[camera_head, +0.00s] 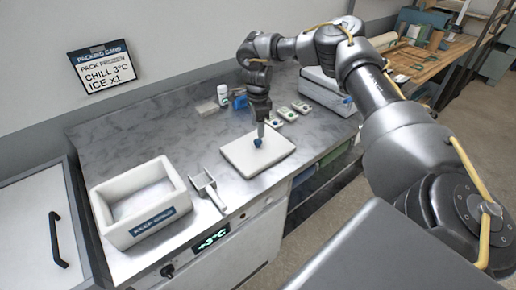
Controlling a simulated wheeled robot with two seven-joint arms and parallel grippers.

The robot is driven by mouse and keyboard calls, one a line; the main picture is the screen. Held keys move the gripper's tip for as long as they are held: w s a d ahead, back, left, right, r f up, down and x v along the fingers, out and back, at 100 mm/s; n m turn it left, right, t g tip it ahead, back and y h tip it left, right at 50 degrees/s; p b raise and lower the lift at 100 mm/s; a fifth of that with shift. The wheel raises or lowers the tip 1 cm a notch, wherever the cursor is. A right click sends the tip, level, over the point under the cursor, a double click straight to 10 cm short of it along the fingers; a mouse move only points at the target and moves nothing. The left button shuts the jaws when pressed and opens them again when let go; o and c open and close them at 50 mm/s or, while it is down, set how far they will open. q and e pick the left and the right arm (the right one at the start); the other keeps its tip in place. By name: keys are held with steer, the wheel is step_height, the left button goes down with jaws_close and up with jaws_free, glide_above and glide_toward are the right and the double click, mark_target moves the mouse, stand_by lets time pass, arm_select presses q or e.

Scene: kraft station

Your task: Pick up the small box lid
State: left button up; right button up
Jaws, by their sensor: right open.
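A flat white lid (240,157) with a small blue knob (257,143) lies on the grey metal counter, near its front edge. I take it as the small box lid. My right gripper (260,131) reaches down over the lid from above, with its fingertips at or just above the knob. It is open, but the fingers are small here and I cannot tell if they stand on both sides of the knob. An open white box (112,226) with a blue label stands at the left of the counter. My left gripper is not in view.
A metal scoop (208,188) lies between the open box and the lid. Behind are a white bottle (222,94), a blue item (240,102) and several small packs (287,114). A larger white box (322,92) stands at the back right. A packing card (103,67) hangs on the wall.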

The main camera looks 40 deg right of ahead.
mark_target(258, 141)
steer(key=shift+w+f, duration=0.1)
steer(key=shift+f, duration=0.3)
steer(key=shift+d, duration=0.1)
step_height(258, 141, down, 4)
steer(key=p, duration=0.2)
steer(key=shift+w+d+f+p, duration=0.1)
steer(key=shift+w+f+p, duration=0.1)
steer(key=shift+p, duration=0.15)
steer(key=shift+f, duration=0.4)
steer(key=shift+s, duration=0.1)
steer(key=shift+c, duration=0.3)
jaws_close()
